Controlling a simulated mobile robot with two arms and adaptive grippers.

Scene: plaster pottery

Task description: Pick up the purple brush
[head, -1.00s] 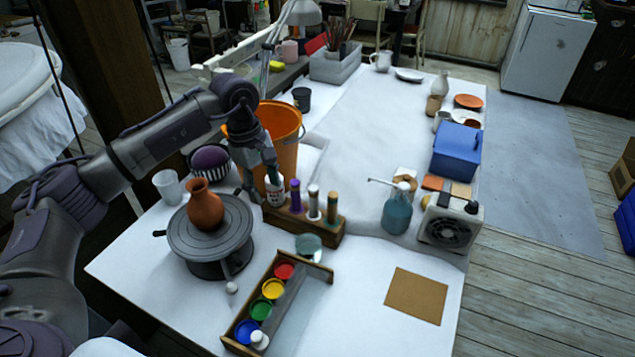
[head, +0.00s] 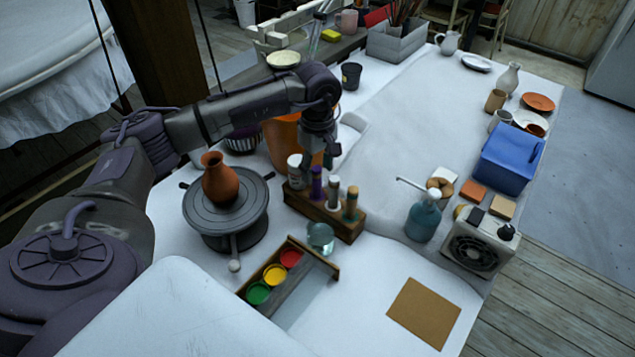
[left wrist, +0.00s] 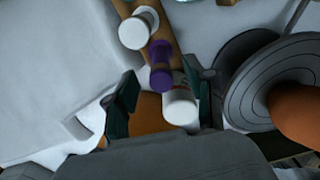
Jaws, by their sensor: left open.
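The purple brush (head: 316,184) stands upright in a wooden rack (head: 347,230), between a white bottle (head: 295,171) and a white-topped brush (head: 334,190). My left gripper (head: 319,161) is open, pointing down just above and around the top of the purple brush. In the left wrist view the purple brush (left wrist: 160,63) lies between and just beyond the two dark fingers of my left gripper (left wrist: 158,95). The white bottle (left wrist: 180,107) shows close to the right finger there. My right gripper is in neither view.
An orange bucket (head: 284,134) stands close behind the rack. A turntable (head: 225,222) with a terracotta vase (head: 220,180) is to the left. A paint tray (head: 333,276) is in front, a teal pump bottle (head: 424,219) to the right.

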